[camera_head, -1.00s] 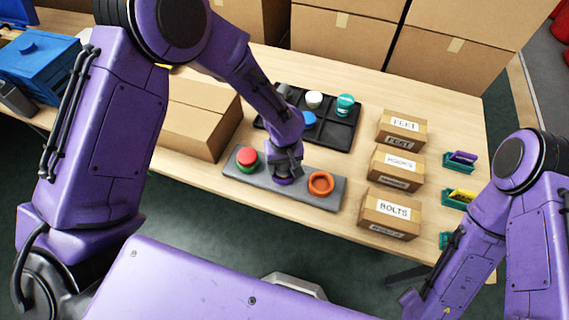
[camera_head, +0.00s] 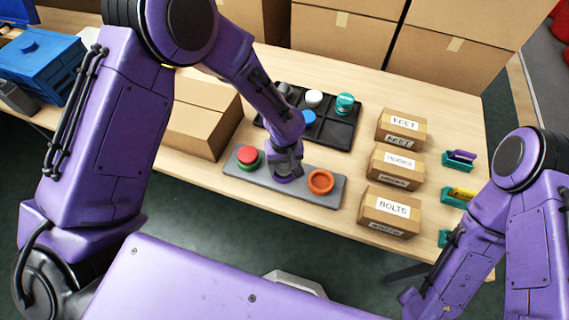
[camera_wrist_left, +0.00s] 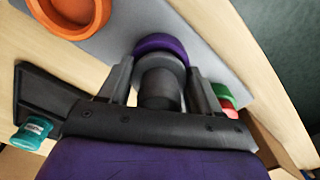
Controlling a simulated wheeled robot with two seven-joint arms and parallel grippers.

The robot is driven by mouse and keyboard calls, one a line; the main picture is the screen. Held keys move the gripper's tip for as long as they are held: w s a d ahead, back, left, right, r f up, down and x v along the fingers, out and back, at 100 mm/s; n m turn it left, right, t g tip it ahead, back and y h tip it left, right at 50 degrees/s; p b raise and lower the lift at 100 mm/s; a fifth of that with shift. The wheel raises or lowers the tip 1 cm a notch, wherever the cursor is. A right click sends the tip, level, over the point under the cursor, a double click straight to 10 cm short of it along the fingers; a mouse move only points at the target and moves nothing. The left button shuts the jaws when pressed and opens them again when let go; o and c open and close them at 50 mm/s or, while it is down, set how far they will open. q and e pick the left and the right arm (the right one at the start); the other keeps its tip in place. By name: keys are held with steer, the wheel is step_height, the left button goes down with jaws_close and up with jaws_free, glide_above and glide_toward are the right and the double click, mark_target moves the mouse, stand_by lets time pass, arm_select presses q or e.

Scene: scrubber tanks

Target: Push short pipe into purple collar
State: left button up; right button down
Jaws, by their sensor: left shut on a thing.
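The purple collar (camera_wrist_left: 162,46) sits on the grey base plate (camera_head: 229,174), between a green collar and an orange collar. In the head view the collar (camera_head: 283,179) is mostly hidden under my left gripper (camera_head: 285,163). My left gripper (camera_wrist_left: 160,88) is shut on the short pipe (camera_wrist_left: 159,80), a dark grey cylinder. The pipe's far end is at the purple collar, lined up with it. How deep it sits in the collar cannot be told. My right arm is at the right of the head view, its gripper out of view.
A red piece (camera_head: 247,154) sits in the green collar (camera_head: 249,165), left of the gripper. The orange collar (camera_head: 320,182) looks empty. A black tray (camera_head: 339,134) holds white, blue and teal pieces behind. Labelled boxes (camera_head: 391,211) stand right, a larger carton (camera_head: 190,130) left.

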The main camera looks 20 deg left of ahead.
arm_select(q)
steer(key=shift+s+f, duration=0.25)
